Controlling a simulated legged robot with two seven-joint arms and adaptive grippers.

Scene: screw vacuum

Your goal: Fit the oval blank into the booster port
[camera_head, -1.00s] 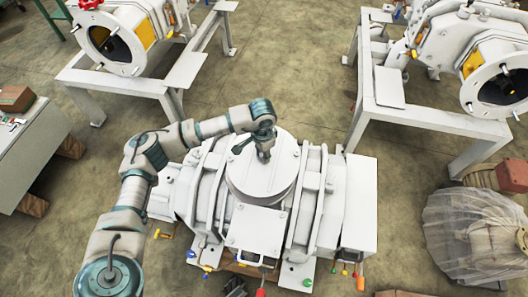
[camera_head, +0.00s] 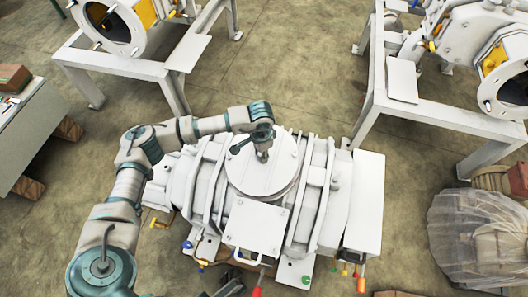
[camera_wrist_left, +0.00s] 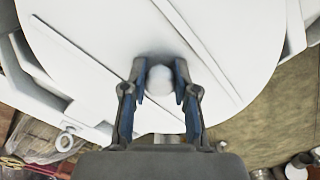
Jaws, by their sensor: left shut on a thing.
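My left gripper (camera_head: 262,153) reaches down onto the top of the white vacuum body (camera_head: 326,195), over a round white lid-like plate (camera_head: 250,185). In the left wrist view its two fingers (camera_wrist_left: 160,82) close on a pale round knob (camera_wrist_left: 159,78) in front of a broad white disc-shaped face (camera_wrist_left: 90,25). I cannot tell whether that knob belongs to the oval blank or whether the blank is apart from the plate below. No separate oval blank and no clear open booster port can be made out. My right gripper is not in view.
A flat square white plate (camera_head: 258,228) sits at the body's near side. White frames carrying similar machines stand at the back left (camera_head: 170,72) and back right (camera_head: 420,112). A plastic-wrapped part (camera_head: 480,240) lies at right. Concrete floor (camera_head: 300,60) between the frames is clear.

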